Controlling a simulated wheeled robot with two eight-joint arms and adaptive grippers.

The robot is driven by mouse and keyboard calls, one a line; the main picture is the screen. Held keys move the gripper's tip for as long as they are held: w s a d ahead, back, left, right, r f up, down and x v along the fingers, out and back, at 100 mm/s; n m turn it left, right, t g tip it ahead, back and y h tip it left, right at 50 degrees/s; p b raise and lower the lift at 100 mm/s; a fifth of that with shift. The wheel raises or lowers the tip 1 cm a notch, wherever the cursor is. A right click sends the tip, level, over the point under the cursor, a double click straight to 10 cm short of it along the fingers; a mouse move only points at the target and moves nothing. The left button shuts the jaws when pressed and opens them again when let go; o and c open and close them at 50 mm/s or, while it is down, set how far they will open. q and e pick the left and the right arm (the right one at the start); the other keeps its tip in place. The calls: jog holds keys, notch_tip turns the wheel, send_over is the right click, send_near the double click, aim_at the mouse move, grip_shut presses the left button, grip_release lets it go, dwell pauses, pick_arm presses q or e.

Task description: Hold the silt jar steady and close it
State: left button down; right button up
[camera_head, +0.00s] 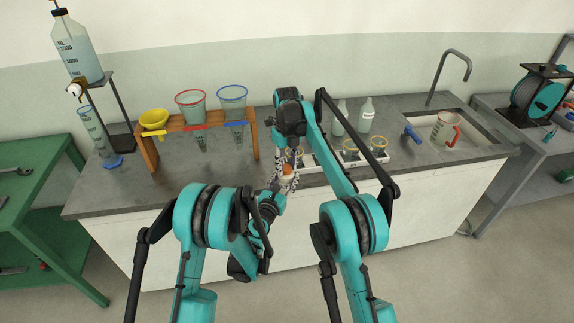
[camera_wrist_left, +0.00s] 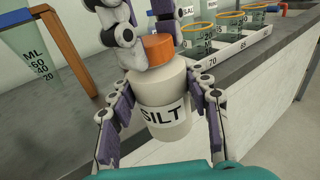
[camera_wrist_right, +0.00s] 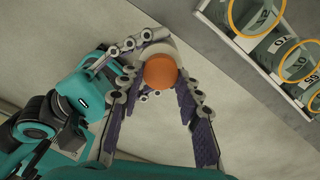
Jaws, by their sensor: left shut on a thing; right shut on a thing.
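The silt jar (camera_wrist_left: 165,120) is white, with a black SILT label, and stands upright between the fingers of my left gripper (camera_wrist_left: 163,105). The gripper is shut on its body and holds it in front of the bench edge. An orange lid (camera_wrist_left: 157,48) sits at the jar's top; whether it is fully seated cannot be told. My right gripper (camera_wrist_right: 160,80) comes from above and is shut on the lid (camera_wrist_right: 160,70). In the head view the jar is small and partly hidden by both grippers, with the orange lid (camera_head: 288,170) showing between them.
The grey bench (camera_head: 225,172) lies just behind the grippers. A white rack (camera_head: 335,163) of orange-rimmed beakers stands close on the right. A wooden funnel stand (camera_head: 150,152) is on the left. The sink (camera_head: 465,138) with a jug is further right. The floor in front is clear.

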jog(key=o, duration=0.9)
notch_tip(320, 180, up, 7)
jog(key=shift+w+f, duration=0.15)
jog(key=shift+r, duration=0.4)
